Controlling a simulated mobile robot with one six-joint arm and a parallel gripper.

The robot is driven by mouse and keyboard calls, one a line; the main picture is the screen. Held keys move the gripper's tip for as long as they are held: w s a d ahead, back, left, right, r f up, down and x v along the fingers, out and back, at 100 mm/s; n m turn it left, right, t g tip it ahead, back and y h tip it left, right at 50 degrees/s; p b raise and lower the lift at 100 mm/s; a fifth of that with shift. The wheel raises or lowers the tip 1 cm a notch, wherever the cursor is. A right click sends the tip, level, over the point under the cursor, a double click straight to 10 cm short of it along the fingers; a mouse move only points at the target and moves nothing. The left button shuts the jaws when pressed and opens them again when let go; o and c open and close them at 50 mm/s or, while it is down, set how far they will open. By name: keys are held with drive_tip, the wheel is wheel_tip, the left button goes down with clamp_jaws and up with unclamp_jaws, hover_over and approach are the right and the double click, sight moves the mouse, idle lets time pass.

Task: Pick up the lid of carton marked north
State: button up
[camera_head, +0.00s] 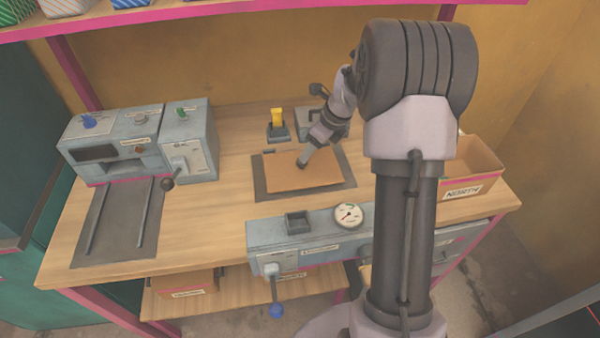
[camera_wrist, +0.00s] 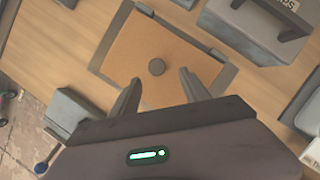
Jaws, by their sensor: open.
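A brown flat panel with a dark round knob lies on a dark mat in the middle of the bench, in the head view (camera_head: 300,180) and the wrist view (camera_wrist: 185,62). Whether it is the lid is not marked. The carton marked NORTH (camera_head: 482,186) stands at the bench's right end, partly behind my arm; its top looks open. My gripper (camera_wrist: 159,84) is open and empty, its fingers pointing at the panel. The knob (camera_wrist: 156,67) shows just past and between the fingertips. In the head view my gripper is over the panel.
A grey machine (camera_head: 115,145) with rails stands at the left. A grey unit with a round gauge (camera_head: 348,215) runs along the front edge. A yellow-topped switch (camera_head: 277,120) stands behind the mat. Another labelled carton (camera_head: 180,283) sits on the lower shelf.

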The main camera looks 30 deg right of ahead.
sight(302, 165)
drive_tip(key=b+x, duration=0.1)
drive_tip(key=x, duration=0.1)
drive_tip(key=b+x, duration=0.1)
drive_tip(key=x, duration=0.1)
drive_tip(key=b+x, duration=0.1)
drive_tip(key=x, duration=0.1)
drive_tip(key=shift+a, duration=0.35)
drive_tip(key=shift+r, duration=0.15)
clamp_jaws()
